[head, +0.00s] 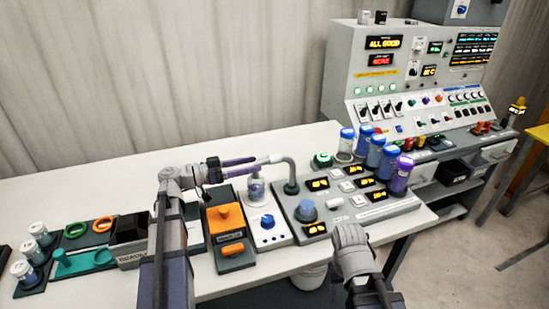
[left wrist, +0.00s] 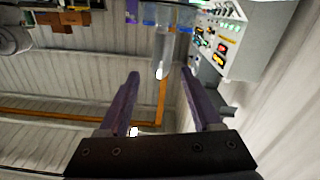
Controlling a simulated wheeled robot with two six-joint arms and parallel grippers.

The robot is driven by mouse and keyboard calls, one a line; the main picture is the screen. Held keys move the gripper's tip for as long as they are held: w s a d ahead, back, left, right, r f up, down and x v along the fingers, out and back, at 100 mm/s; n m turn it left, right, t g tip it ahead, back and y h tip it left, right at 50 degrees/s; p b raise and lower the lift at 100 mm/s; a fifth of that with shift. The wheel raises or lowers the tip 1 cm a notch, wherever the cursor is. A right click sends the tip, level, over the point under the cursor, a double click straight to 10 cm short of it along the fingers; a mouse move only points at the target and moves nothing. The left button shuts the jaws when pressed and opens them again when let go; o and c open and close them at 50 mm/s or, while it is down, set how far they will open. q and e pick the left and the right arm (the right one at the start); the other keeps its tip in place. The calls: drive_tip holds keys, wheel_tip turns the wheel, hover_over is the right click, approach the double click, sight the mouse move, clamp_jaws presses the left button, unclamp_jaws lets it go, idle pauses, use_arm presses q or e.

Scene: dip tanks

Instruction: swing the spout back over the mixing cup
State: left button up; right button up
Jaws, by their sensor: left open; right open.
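The spout (head: 290,168) is a grey bent pipe rising from the control panel. Its pale end reaches left. In the head view this end shows just above the mixing cup (head: 256,190), a small clear cup on a white unit with a blue knob; I cannot tell whether it is directly over the cup. My left gripper (head: 240,162) is open, its purple fingers pointing right at the spout's end. In the left wrist view the spout's tip (left wrist: 162,70) shows between the open fingers (left wrist: 160,88), apparently not gripped. My right arm's wrist is low at the table's front edge; its fingers are hidden.
An orange device (head: 228,222) is left of the cup unit. A black box (head: 130,232) and green tray (head: 85,262) lie further left. The table (head: 120,190) behind is clear.

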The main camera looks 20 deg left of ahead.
sight(265, 161)
use_arm(q)
drive_tip(key=x, duration=0.7)
drive_tip(key=shift+w+d, duration=0.2)
drive_tip(key=shift+d, duration=0.1)
clamp_jaws()
idle(1.2)
